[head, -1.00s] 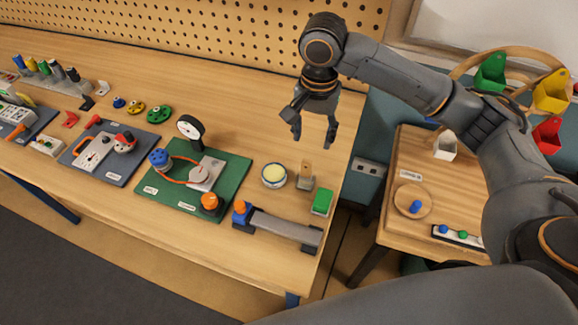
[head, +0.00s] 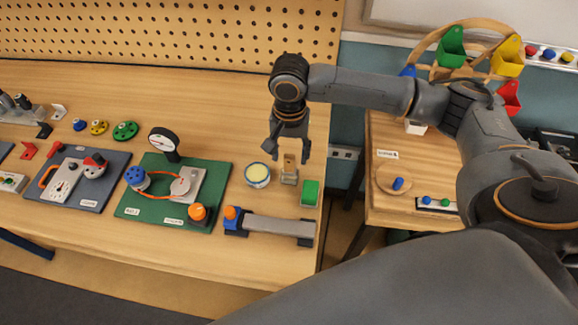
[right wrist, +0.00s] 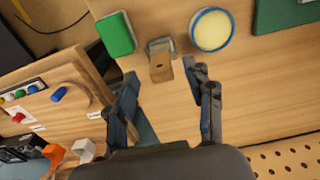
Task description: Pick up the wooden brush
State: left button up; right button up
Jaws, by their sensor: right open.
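The wooden brush (head: 290,168) stands upright near the right end of the workbench, its tan wooden handle up and a grey part at its base. My right gripper (head: 289,155) is open and points down above the brush, with the handle top showing between its fingertips. In the right wrist view, the brush (right wrist: 160,67) appears between and just beyond the two open fingers (right wrist: 163,80). Nothing is held, and I cannot tell whether a finger touches the handle. My left gripper is not in view.
A round tin with pale yellow contents (head: 257,175) stands close left of the brush. A green block (head: 310,192) is close right. A grey bar fixture (head: 272,227) lies in front. A green board (head: 150,205) with a gauge is further left. A side table (head: 385,140) stands right.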

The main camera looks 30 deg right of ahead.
aim_at(290, 157)
notch_tip(290, 157, down, 4)
jog(key=shift+w+d+r+p, duration=0.1)
jog(key=shift+w+p, duration=0.05)
jog(key=shift+p, duration=0.35)
jog(key=shift+f, duration=0.45)
grip_shut()
jog(key=shift+r, duration=0.1)
